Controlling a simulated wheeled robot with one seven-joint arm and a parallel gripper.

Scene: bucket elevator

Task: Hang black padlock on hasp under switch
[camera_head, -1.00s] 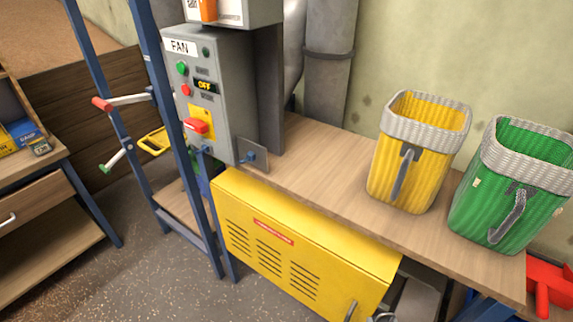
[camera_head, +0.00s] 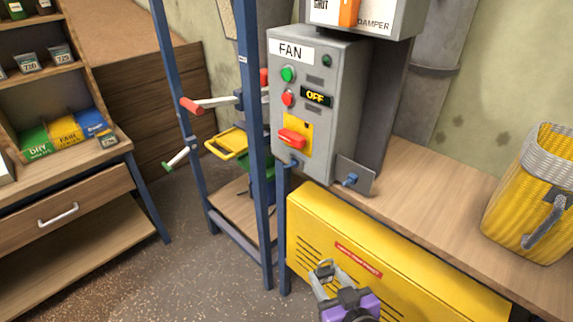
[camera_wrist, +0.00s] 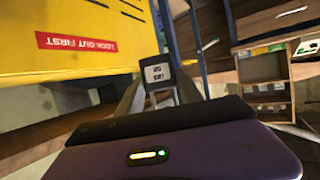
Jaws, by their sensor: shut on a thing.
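The padlock, a small black block with a pale label, shows in the wrist view (camera_wrist: 158,72) between the fingertips of my gripper (camera_wrist: 160,95). In the head view my gripper (camera_head: 326,282) is low in front of the yellow cabinet, shut on the small dark padlock (camera_head: 325,268). The padlock's shackle is not clear. The grey FAN box (camera_head: 325,100) stands above and left of my gripper. Its red switch (camera_head: 291,138) sits on a yellow plate. Just under it is a small bluish fitting, likely the hasp (camera_head: 293,161). The padlock is well apart from it.
A yellow cabinet (camera_head: 400,285) with a red label stands below the bench (camera_head: 430,195). Blue posts (camera_head: 253,130) and cranks (camera_head: 192,105) stand left. A yellow basket (camera_head: 530,200) is right.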

